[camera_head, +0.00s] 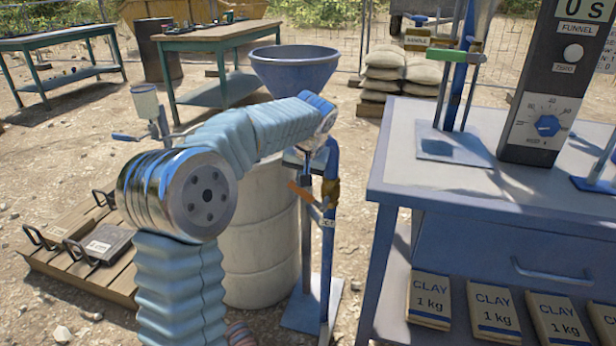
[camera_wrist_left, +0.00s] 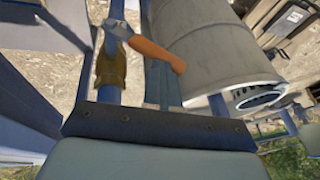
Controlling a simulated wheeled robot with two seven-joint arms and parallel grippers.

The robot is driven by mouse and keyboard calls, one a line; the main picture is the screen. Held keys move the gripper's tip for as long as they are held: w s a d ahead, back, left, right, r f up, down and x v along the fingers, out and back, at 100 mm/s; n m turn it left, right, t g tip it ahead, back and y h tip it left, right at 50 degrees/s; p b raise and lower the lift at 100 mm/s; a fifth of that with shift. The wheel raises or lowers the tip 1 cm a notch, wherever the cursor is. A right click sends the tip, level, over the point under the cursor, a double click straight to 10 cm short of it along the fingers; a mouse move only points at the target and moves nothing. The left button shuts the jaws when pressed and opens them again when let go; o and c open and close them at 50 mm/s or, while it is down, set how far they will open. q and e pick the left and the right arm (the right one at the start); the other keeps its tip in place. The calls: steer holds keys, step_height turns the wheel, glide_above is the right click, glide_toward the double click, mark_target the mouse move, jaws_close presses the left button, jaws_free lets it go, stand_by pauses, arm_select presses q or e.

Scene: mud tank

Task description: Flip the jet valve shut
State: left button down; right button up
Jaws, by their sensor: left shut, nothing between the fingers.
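The jet valve has a brass body (camera_head: 331,190) on an upright blue pipe beside the white drum, with a small label below it. Its orange lever (camera_head: 302,192) sticks out to the left of the pipe, slanted. In the left wrist view the brass body (camera_wrist_left: 112,68) and the orange lever (camera_wrist_left: 158,53) show near the top. My left gripper (camera_head: 306,178) points down just above the lever, its fingers shut and empty. The shut fingers also show in the left wrist view (camera_wrist_left: 161,82), reaching towards the lever; I cannot tell whether they touch it. My right gripper is out of view.
The white drum (camera_head: 262,245) stands close left of the pipe, with a blue funnel (camera_head: 294,72) above. A blue workbench (camera_head: 480,205) is to the right, with clay bags (camera_head: 429,299) on its lower shelf. A pallet (camera_head: 85,265) lies at left.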

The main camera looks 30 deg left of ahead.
arm_select(q)
steer(key=shift+s+a+f, duration=0.25)
steer(key=shift+a+f, duration=0.5)
steer(key=shift+a, duration=0.25)
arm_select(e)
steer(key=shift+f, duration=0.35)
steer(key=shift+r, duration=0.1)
